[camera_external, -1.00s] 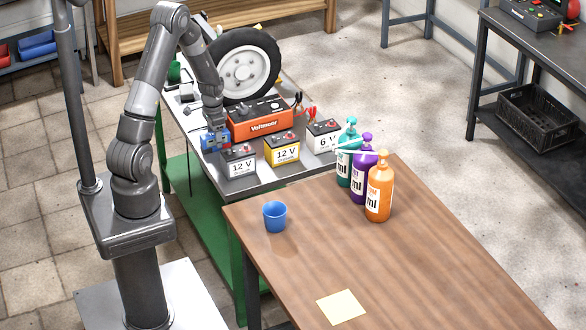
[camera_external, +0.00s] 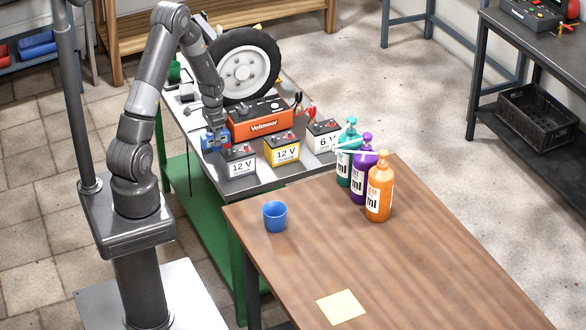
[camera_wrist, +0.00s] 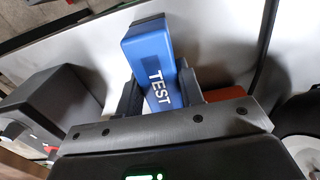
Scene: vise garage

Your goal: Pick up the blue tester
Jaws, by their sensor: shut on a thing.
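The blue tester (camera_external: 210,142) is a blue block on the grey bench top, at the bench's left edge behind the grey 12 V battery. In the wrist view the tester (camera_wrist: 152,62) shows the word TEST and lies between my fingers. My gripper (camera_external: 216,132) reaches down from above. In the wrist view my gripper (camera_wrist: 160,95) is shut on the tester, one dark finger on each side. I cannot tell whether the tester touches the bench or hangs just above it.
Close by stand a grey 12 V battery (camera_external: 239,163), a yellow 12 V battery (camera_external: 282,150), a 6 V battery (camera_external: 323,136) and an orange Voltmoor charger (camera_external: 262,123). A wheel (camera_external: 242,68) stands behind. The wooden table (camera_external: 420,260) holds a blue cup (camera_external: 275,216) and bottles.

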